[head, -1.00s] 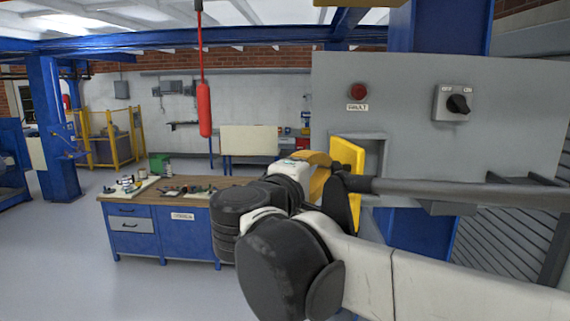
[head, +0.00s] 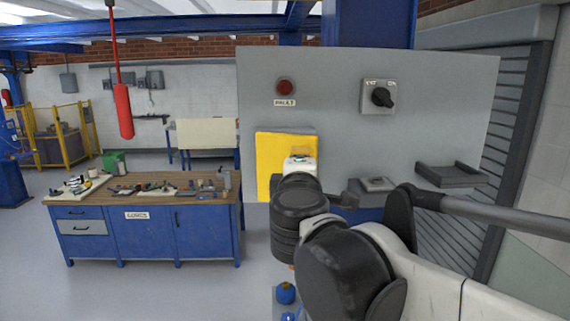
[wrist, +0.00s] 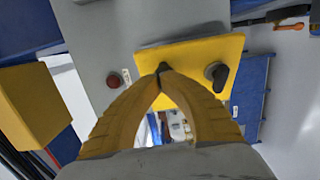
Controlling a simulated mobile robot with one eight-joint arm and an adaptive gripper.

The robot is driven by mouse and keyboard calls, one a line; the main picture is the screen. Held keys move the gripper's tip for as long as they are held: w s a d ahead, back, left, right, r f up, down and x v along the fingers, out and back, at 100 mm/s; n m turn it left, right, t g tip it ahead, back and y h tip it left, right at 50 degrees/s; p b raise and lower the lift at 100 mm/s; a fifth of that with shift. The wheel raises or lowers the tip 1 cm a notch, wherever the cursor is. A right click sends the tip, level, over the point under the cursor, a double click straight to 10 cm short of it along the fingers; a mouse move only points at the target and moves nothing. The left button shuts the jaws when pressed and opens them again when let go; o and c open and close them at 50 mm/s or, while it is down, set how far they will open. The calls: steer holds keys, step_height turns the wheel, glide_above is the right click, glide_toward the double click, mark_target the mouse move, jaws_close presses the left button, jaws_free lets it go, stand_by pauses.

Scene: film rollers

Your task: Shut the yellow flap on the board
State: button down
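The yellow flap (head: 270,162) is on the lower left of the grey board (head: 330,90), below the red fault lamp (head: 285,87). Its face lies over the recess, nearly flat to the board. A thin grey rim shows at its top, and I cannot tell whether it is fully flush. In the wrist view the flap (wrist: 200,52) has dark round fittings. My gripper (wrist: 163,76) has its yellow fingers together at the tips, right in front of the flap. Contact is hard to tell. Nothing is held. My wrist hides the flap's lower right in the head view.
A rotary switch (head: 381,96) sits at the board's upper right. A small grey box (head: 375,184) and a dark ledge (head: 451,174) stick out lower right. A blue workbench (head: 140,222) with tools stands left. A red pendant (head: 123,110) hangs at left. Floor at front left is clear.

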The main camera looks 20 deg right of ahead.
mark_target(311, 153)
steer(key=shift+w+d+b, duration=0.15)
steer(key=shift+w+d, duration=0.2)
steer(key=shift+d, duration=0.3)
steer(key=shift+w+d+b, duration=0.1)
steer(key=shift+w+d, duration=0.25)
steer(key=shift+d, duration=0.35)
steer(key=shift+w+d+b, duration=0.15)
steer(key=shift+w+d, duration=0.2)
steer(key=shift+d, duration=0.3)
steer(key=shift+w, duration=0.1)
